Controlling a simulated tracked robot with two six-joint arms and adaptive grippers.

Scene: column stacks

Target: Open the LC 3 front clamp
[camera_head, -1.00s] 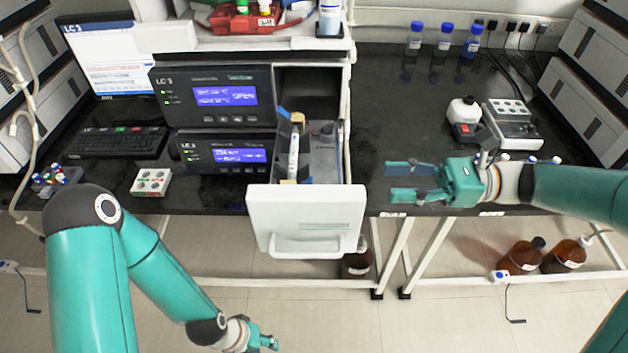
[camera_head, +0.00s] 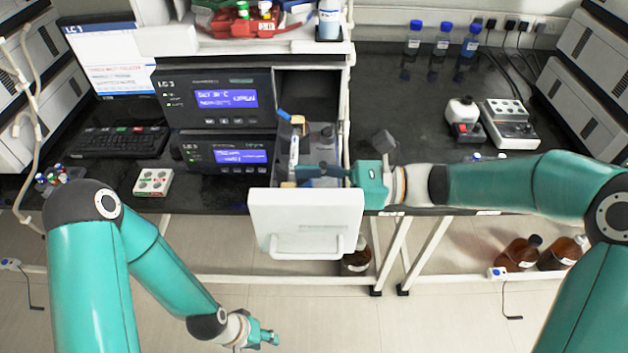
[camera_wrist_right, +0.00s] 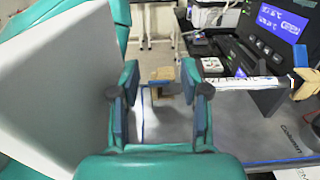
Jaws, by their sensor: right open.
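The LC 3 drawer stands pulled out, with its white front panel (camera_head: 305,222) facing me. Inside lies a slim white column (camera_head: 293,152), also in the right wrist view (camera_wrist_right: 250,85). A blue and tan clamp (camera_head: 297,119) is at its back end. The front clamp shows as a tan block (camera_wrist_right: 161,86) with a blue part near it, between the fingertips in the wrist view. My right gripper (camera_head: 316,177) is open, over the drawer just behind the panel; contact with the clamp cannot be told. My left gripper (camera_head: 270,336) hangs low, its jaws too small to judge.
Two stacked LC 3 units with displays (camera_head: 232,97) stand left of the drawer. A keyboard (camera_head: 122,142) and a small rack (camera_head: 153,182) lie left. Blue-capped bottles (camera_head: 442,45) and a device (camera_head: 511,124) stand right. The black bench right of the drawer is mostly clear.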

